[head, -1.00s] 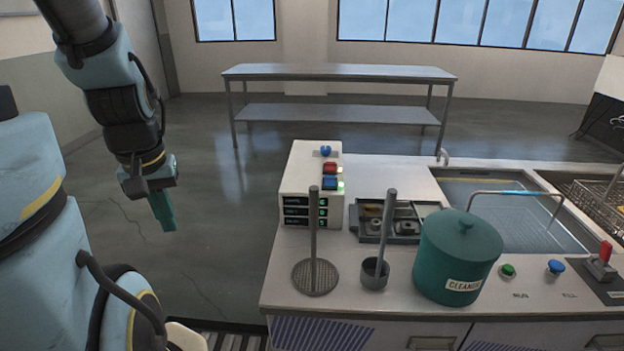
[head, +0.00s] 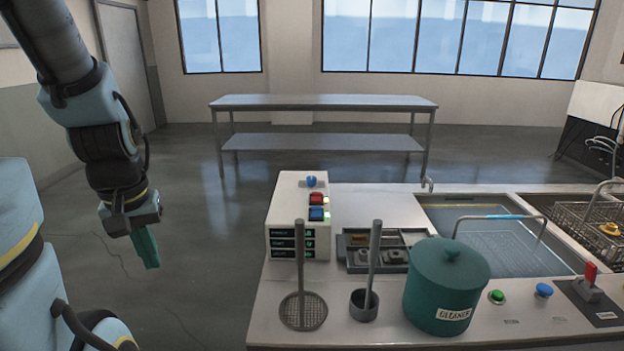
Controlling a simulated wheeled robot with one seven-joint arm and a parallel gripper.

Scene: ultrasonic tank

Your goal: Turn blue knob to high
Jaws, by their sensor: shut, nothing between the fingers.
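A small blue knob (head: 311,181) sits on top of the white control box (head: 284,205) near the counter's left end. Which way it is set is too small to tell. Below it on the box are a red button (head: 316,199) and a blue button (head: 316,214). A separate round blue button or knob (head: 543,290) is on the counter front at right, beside a green one (head: 496,297). My gripper (head: 148,255) has green fingers, shut and empty. It hangs over open floor, left of the control box and well apart from it.
On the counter stand a perforated disc with an upright rod (head: 303,311), a dark cup with a rod (head: 363,308), a parts tray (head: 358,255) and a green lidded cleaner pot (head: 446,285). A water tank (head: 510,250) is behind. Floor around my gripper is clear.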

